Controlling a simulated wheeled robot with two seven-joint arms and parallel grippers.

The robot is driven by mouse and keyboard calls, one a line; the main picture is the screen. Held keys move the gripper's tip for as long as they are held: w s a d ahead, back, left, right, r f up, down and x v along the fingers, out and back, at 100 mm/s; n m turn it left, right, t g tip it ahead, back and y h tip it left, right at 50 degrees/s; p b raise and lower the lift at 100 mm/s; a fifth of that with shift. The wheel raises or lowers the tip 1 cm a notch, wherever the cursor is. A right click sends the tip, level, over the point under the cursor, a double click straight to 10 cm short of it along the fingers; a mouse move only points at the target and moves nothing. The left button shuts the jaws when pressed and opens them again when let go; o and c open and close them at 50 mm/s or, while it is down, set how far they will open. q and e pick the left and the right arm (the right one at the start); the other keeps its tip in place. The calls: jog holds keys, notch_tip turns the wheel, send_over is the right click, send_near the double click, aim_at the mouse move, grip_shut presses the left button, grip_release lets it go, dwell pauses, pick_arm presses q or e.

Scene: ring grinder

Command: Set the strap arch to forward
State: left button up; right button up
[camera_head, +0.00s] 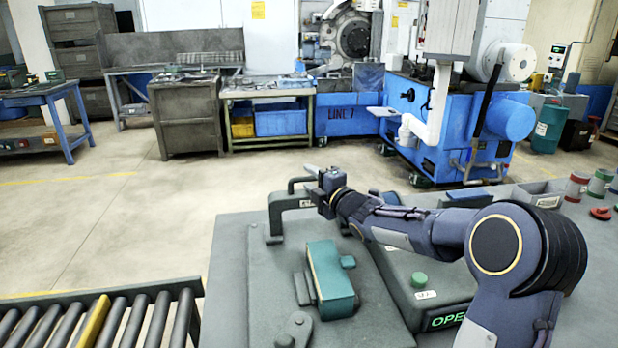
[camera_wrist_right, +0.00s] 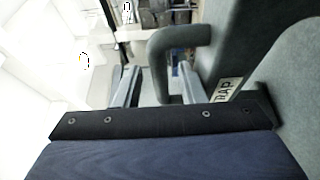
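The strap arch (camera_head: 276,218) is a dark grey-green arch at the far edge of the grey machine top, with a partly hidden label. A bent dark handle (camera_head: 294,182) rises at its top. In the right wrist view the arch's label (camera_wrist_right: 228,91) ends in "RAP", and the bent handle (camera_wrist_right: 183,38) curves down between the fingers. My right gripper (camera_head: 318,178) is at the handle beside the arch; in the wrist view its two fingers (camera_wrist_right: 160,88) stand apart on either side of the handle. Contact cannot be told. My left gripper is not in view.
A teal block (camera_head: 330,280) stands on the machine top in front of the arch. A roller conveyor (camera_head: 110,315) lies at the lower left. Floor beyond is clear.

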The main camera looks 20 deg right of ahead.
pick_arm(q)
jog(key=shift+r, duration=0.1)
pick_arm(e)
jog(key=shift+w+a, duration=0.1)
jog(key=shift+w, duration=0.35)
grip_shut()
